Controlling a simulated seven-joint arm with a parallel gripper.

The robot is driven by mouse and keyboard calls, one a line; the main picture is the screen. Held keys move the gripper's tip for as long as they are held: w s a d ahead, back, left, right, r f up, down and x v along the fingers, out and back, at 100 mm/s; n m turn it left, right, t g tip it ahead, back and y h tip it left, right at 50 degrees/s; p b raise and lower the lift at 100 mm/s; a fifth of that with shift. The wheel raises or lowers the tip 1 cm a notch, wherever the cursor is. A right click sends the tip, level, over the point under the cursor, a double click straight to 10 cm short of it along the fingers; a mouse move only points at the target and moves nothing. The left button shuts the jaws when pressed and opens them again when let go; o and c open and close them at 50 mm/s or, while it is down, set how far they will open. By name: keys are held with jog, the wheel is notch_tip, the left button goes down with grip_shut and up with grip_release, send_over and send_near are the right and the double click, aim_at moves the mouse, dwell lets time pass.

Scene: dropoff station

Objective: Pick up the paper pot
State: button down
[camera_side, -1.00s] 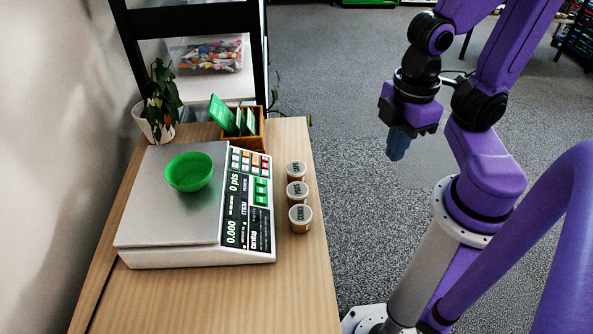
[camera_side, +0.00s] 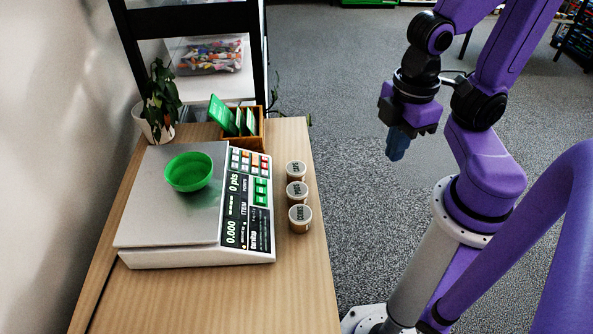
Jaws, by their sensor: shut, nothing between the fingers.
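Three small round pots with pale lids and dark lettering stand in a row along the right side of the wooden table. They are the back pot (camera_side: 296,172), the middle pot (camera_side: 297,194) and the front pot (camera_side: 300,219). The lettering is too small to read surely, so I cannot tell which one is the paper pot. My gripper (camera_side: 397,156) is to the right of the pots, above the grey floor and beyond the table edge. It points down, its blue fingers are together, and it holds nothing.
A scale (camera_side: 170,255) with a keypad fills the table's left middle, a green bowl (camera_side: 189,172) on its plate. Behind stand a wooden box (camera_side: 251,141) with green cards and a potted plant (camera_side: 160,105). The table's front (camera_side: 220,305) is clear.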

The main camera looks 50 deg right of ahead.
jog(key=c, duration=0.5)
grip_release()
jog(key=shift+w, duration=0.1)
